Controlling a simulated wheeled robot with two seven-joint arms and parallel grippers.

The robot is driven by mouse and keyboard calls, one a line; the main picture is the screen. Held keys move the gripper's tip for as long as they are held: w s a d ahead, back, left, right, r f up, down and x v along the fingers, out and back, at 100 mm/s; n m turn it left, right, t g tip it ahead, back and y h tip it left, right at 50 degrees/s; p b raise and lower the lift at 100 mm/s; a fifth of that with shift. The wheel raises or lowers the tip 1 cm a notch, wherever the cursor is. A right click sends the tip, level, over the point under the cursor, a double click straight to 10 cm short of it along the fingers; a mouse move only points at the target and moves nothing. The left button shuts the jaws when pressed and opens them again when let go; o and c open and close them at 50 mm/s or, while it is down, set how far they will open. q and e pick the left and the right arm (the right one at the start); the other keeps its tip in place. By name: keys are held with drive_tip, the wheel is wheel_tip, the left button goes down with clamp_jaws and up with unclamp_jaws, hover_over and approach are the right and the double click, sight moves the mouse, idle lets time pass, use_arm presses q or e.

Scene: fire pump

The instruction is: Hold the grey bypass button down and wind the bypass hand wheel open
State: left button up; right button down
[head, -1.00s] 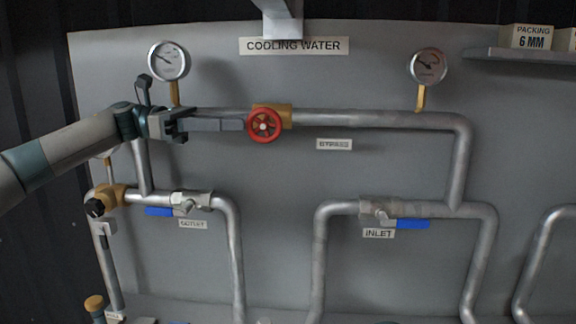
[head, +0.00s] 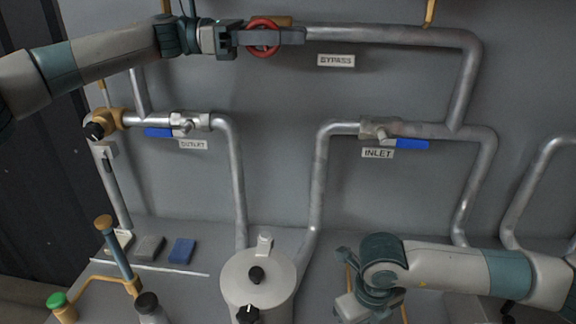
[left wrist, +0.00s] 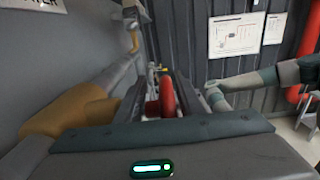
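The red bypass hand wheel (head: 263,50) is on the upper pipe, left of the BYPASS label (head: 336,60). My left gripper (head: 275,37) is at the wheel, with a finger across its front. In the left wrist view the red wheel (left wrist: 167,97) stands between the two fingers (left wrist: 160,98), which are apart; a firm grip is not evident. My right gripper (head: 352,303) is low on the right, beside the grey drum, pointing down and partly hidden by its own wrist; its opening is unclear. I cannot identify the grey bypass button for certain.
A grey drum (head: 240,280) with black knobs stands at bottom centre. Blue-handled valves sit at OUTLET (head: 160,132) and INLET (head: 412,144). A blue block (head: 182,250) and a grey block (head: 149,247) lie on the bench. A brown-topped lever (head: 112,250) and green knob (head: 57,300) are at left.

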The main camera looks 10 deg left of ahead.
use_arm(q)
drive_tip(key=c, duration=0.8)
drive_tip(key=shift+s+d+f+h, duration=0.1)
drive_tip(key=shift+s+d+h, duration=0.05)
drive_tip(key=shift+h, duration=0.15)
